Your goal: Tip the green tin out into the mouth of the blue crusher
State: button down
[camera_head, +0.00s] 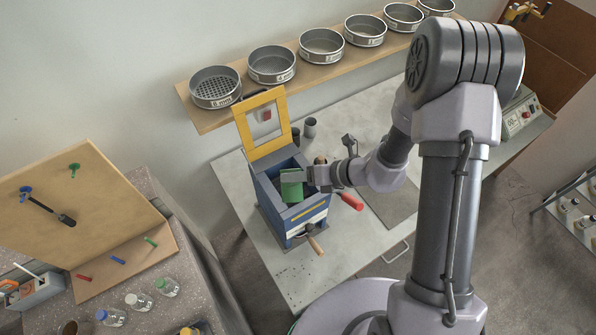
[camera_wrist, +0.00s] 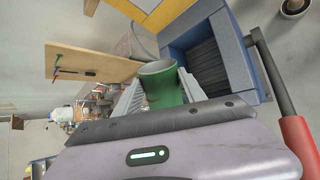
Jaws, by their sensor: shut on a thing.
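The green tin (camera_head: 291,190) is held by my gripper (camera_head: 306,182) over the open top of the blue crusher (camera_head: 262,193). In the wrist view the green tin (camera_wrist: 165,92) sits between the two fingers of my gripper (camera_wrist: 160,90), which is shut on it. Its open rim faces away from the wrist and looks empty near the lip; its deeper inside is hidden. The blue crusher (camera_wrist: 232,45) is just right of the tin there, its dark ribbed mouth showing. The tin looks tilted, but I cannot tell how far.
A yellow frame (camera_head: 243,127) stands up behind the mouth. A red-handled lever (camera_head: 350,201) and a wooden handle (camera_head: 316,245) stick out from the crusher. Dark cups (camera_head: 310,127) stand behind it. A shelf (camera_head: 300,81) of sieves runs above.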

jog(key=shift+w+f+m+g+h+p, duration=0.35)
jog(key=shift+g+p, duration=0.45)
jog(key=shift+p, duration=1.5)
jog(key=p, duration=0.1)
jog(key=m+g+p, duration=0.1)
jog(key=p, duration=0.1)
jog(key=shift+w+a+f, duration=0.1)
jog(key=shift+w+f, duration=0.15)
jog(key=shift+f, duration=0.1)
jog(key=shift+w+f+g+h+p, duration=0.2)
jog(key=shift+f+g+h+p, duration=0.1)
jog(key=shift+g+p, duration=0.3)
jog(key=shift+w+a+m+g, duration=0.1)
jog(key=shift+w+m+g, duration=0.15)
jog(key=shift+m+g, duration=0.1)
jog(key=shift+w+a+f+m+g+h+b, duration=0.15)
jog(key=shift+w+f+m+g+b, duration=0.2)
jog(key=shift+g, duration=0.2)
jog(key=shift+w+f+m+g+h+b, duration=0.15)
jog(key=shift+w+m+g+b, duration=0.1)
jog(key=shift+g+b, duration=0.2)
jog(key=g+b, duration=0.1)
jog(key=b, duration=0.1)
jog(key=w+m+g+b, duration=0.1)
jog(key=b, duration=0.1)
jog(key=shift+r, duration=0.15)
jog(key=shift+w+r+g+b, duration=0.1)
jog(key=shift+r+g+b, duration=0.1)
jog(key=shift+g+b, duration=0.3)
jog(key=shift+r, duration=0.1)
